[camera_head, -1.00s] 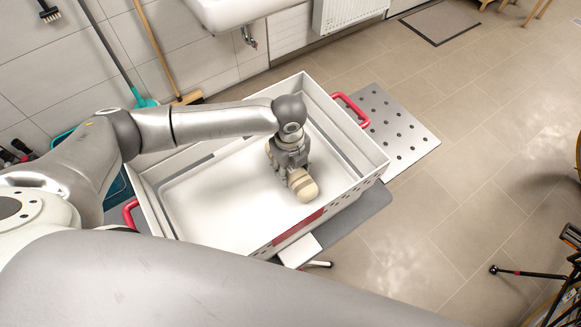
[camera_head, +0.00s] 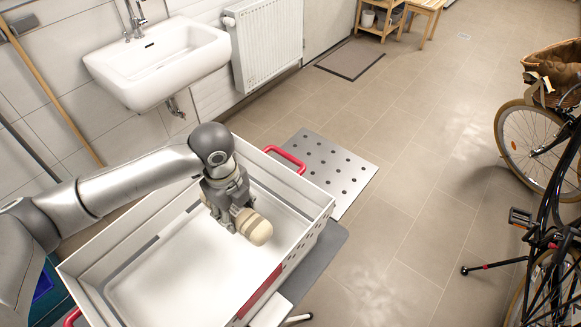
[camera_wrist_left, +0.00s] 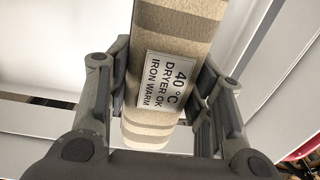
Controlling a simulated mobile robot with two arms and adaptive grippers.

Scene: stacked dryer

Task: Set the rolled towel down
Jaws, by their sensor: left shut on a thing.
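The rolled towel (camera_head: 254,229) is beige with darker stripes. In the left wrist view the towel (camera_wrist_left: 172,75) carries a white label reading "40 °C DRYER OK IRON WARM". My left gripper (camera_head: 234,214) is shut on it, with one finger on each side of the roll. The gripper and towel are inside the outline of a white crate (camera_head: 291,247) with red handles, near its right end. I cannot tell whether the towel touches the crate's floor. My right gripper is not in view.
The crate's left and middle floor looks empty. A perforated metal plate (camera_head: 326,170) lies beyond the crate's right end. A white sink (camera_head: 158,65) and a radiator (camera_head: 266,45) are on the wall behind. A bicycle (camera_head: 545,200) stands at the right.

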